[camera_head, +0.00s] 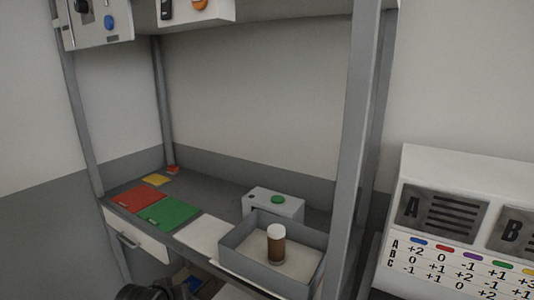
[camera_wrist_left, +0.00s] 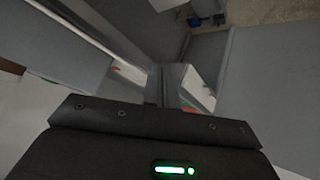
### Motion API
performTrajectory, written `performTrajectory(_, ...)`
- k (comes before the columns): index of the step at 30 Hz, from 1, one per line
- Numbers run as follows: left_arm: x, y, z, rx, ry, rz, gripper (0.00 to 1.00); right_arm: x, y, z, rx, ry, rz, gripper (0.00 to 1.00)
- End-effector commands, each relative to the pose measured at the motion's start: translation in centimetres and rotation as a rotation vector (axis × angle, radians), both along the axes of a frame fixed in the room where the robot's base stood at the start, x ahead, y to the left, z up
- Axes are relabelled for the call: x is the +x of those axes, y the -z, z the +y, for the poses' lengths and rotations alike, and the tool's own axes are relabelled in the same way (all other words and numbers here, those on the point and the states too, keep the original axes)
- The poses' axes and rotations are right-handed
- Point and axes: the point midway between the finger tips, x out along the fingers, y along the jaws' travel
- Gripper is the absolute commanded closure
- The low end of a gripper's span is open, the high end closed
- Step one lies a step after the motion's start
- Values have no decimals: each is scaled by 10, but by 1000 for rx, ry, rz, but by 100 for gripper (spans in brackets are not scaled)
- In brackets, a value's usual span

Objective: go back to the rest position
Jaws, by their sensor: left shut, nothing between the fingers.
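My left gripper (camera_wrist_left: 170,88) shows in the left wrist view, with its dark body across the bottom and a lit green light on it. Its fingers are together and hold nothing. It appears to be in free space, apart from any object. In the head view only a dark part of my arm shows at the bottom edge, low in front of the workbench (camera_head: 190,228). My right gripper is in neither view.
A grey tray (camera_head: 240,262) on the bench holds a brown cup with a white top (camera_head: 276,245). Behind it is a box with a green button (camera_head: 278,199). Red (camera_head: 135,198) and green (camera_head: 168,213) mats lie left. A grey post (camera_head: 352,150) stands right.

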Motion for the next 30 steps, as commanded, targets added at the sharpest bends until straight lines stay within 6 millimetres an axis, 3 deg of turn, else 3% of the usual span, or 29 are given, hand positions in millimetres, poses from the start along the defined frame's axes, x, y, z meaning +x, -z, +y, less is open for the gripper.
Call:
performTrajectory(1,-34,34,3,32,32,60,100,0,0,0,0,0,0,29)
performTrajectory(3,-77,69,7,77,83,127,100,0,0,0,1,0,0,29)
performTrajectory(6,-131,102,10,126,152,204,100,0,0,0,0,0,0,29)
performTrajectory(12,-209,136,15,183,254,312,100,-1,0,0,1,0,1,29)
performTrajectory(18,-271,151,17,218,337,392,100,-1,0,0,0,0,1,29)
performTrajectory(22,-307,155,19,236,388,441,100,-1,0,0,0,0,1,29)
performTrajectory(30,-290,232,16,233,396,471,100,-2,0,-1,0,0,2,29)
